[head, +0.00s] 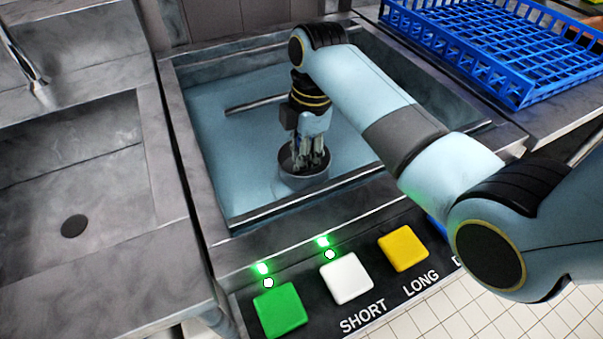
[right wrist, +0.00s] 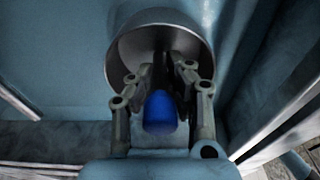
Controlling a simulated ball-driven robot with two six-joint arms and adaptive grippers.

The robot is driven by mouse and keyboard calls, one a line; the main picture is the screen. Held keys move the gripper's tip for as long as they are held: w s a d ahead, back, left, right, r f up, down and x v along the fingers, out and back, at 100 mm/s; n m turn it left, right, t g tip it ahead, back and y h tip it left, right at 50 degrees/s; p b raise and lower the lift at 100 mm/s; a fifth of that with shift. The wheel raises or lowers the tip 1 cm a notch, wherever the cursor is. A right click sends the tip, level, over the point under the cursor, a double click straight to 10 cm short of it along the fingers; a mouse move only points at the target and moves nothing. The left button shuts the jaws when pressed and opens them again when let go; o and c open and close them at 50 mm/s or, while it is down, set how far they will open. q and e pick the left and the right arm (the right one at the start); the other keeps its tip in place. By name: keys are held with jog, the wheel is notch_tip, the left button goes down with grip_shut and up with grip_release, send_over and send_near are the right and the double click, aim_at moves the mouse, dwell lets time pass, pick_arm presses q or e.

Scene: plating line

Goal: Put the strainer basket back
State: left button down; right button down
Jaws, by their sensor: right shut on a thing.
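The strainer basket (head: 304,181) is a round grey metal cup inside the blue-toned basin, near its front wall. My right gripper (head: 308,158) reaches down from above, with its fingers at the basket's open top. In the right wrist view, the basket's bowl (right wrist: 152,35) lies just beyond the fingers (right wrist: 160,85). A blue rounded piece (right wrist: 160,113) sits between the fingers; I cannot tell whether it belongs to the basket. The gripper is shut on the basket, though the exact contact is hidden. My left gripper is not in view.
The basin has a raised metal rim (head: 195,150) and a dark bar (head: 254,104) inside. A sink with a round drain (head: 74,226) lies left. A blue rack (head: 480,45) stands at the upper right. Green (head: 280,310), white (head: 346,278) and yellow (head: 403,248) buttons line the front.

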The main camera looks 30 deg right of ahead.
jog(key=shift+w+f, duration=0.1)
jog(key=shift+f, duration=2.15)
jog(key=shift+b, duration=0.3)
jog(key=c, duration=1.3)
grip_release()
jog(key=shift+f, duration=0.1)
jog(key=shift+o, duration=0.2)
jog(key=r, duration=0.4)
jog(key=d+r+p, duration=0.1)
jog(key=r, duration=0.7)
jog(key=shift+d+r, duration=0.1)
jog(key=shift+d, duration=0.1)
jog(key=shift+p, duration=0.3)
